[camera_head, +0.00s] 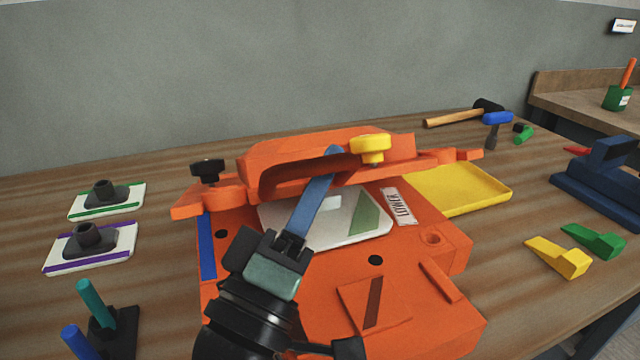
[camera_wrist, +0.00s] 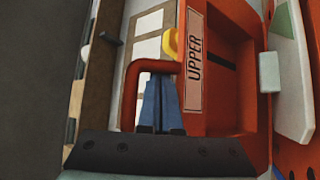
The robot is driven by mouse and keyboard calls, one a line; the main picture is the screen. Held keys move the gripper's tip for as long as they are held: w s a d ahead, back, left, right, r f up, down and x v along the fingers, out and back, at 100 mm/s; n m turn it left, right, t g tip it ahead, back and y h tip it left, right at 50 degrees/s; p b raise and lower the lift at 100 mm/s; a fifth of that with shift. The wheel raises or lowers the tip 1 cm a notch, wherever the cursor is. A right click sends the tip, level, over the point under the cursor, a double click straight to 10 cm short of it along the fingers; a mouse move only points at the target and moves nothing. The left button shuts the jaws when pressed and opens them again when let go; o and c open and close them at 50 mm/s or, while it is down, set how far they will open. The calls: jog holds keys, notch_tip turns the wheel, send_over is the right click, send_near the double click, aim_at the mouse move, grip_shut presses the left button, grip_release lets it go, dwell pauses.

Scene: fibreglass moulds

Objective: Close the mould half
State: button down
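The orange mould lies on the wooden table. Its lower half (camera_head: 420,285) carries a LOWER label and a pale panel with a green patch (camera_head: 365,215). The upper half (camera_head: 270,150) stands raised and tilted at the back, clear of the lower half at the front. Its UPPER label (camera_wrist: 194,60) shows in the wrist view. My gripper (camera_head: 332,152) reaches up to the upper half's orange handle (camera_wrist: 133,85). In the wrist view its blue fingers (camera_wrist: 160,85) are together, with tips at the handle bar. No part of the handle shows between them; contact is unclear.
A black knob (camera_head: 207,168) and a yellow knob (camera_head: 370,147) sit at the mould's back. A yellow tray (camera_head: 470,190) lies to the right, with yellow and green wedges (camera_head: 560,258) nearer. Two pale plates with dark knobs (camera_head: 90,248) stand left. A mallet (camera_head: 460,117) lies behind.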

jog(key=shift+s+d+f+b, duration=0.15)
jog(key=shift+f+b, duration=0.2)
jog(key=shift+f, duration=0.1)
jog(key=shift+s+d+f+b, duration=0.15)
jog(key=shift+f+b, duration=0.2)
jog(key=shift+f, duration=0.05)
jog(key=shift+a, duration=0.15)
